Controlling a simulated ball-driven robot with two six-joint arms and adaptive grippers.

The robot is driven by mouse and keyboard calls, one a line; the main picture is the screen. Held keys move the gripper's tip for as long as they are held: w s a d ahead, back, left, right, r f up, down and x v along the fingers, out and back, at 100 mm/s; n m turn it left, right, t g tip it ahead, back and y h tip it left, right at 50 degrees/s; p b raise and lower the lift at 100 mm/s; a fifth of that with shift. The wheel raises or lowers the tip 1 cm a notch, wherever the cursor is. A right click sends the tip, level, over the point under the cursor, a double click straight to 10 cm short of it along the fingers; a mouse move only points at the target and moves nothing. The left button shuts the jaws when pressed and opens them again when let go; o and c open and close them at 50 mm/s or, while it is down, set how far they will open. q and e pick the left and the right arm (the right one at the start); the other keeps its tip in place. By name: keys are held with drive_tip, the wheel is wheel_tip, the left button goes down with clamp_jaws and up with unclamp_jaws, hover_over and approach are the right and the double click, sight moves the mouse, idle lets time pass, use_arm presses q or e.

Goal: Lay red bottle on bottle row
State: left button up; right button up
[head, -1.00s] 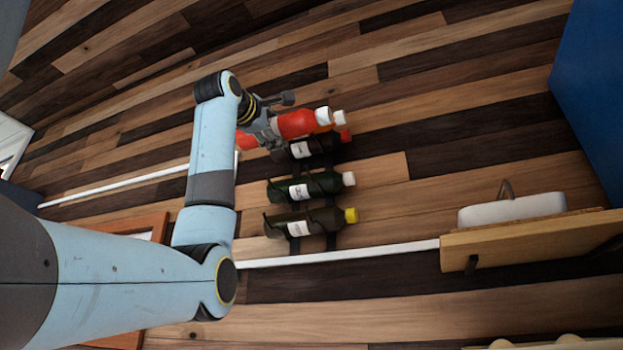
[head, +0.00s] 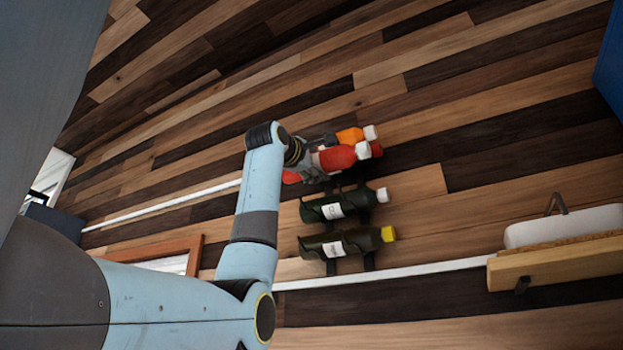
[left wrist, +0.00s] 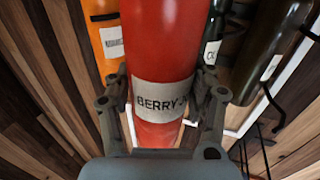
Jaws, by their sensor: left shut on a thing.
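The red bottle (head: 338,158) with a white cap is in my left gripper (head: 318,165), held lengthwise with its cap to the right in the head view. In the left wrist view the red bottle (left wrist: 165,50) fills the middle, its "BERRY" label between the fingers. The bottle row is a dark wall rack (head: 331,266). It holds an orange bottle (head: 350,136), a green bottle (head: 345,204) with a white cap and an olive bottle (head: 350,243) with a yellow cap. A red cap (head: 376,150) shows behind the red bottle. Whether the red bottle touches the rack is hidden.
A wooden shelf (head: 545,267) with a white container (head: 565,225) is at the right. A wooden frame (head: 185,246) is at the lower left. A white strip (head: 430,270) runs along the plank wall below the rack. My right gripper is not in view.

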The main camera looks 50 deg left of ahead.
use_arm(q)
drive_tip(key=w+a+f+p, duration=0.2)
drive_tip(key=w+f+p, duration=0.1)
drive_tip(key=w, duration=0.5)
drive_tip(key=shift+w+a, duration=0.25)
drive_tip(key=shift+a, duration=0.05)
idle(0.4)
drive_tip(key=o, duration=1.6)
drive_tip(key=shift+o, duration=0.4)
drive_tip(key=shift+f, duration=0.1)
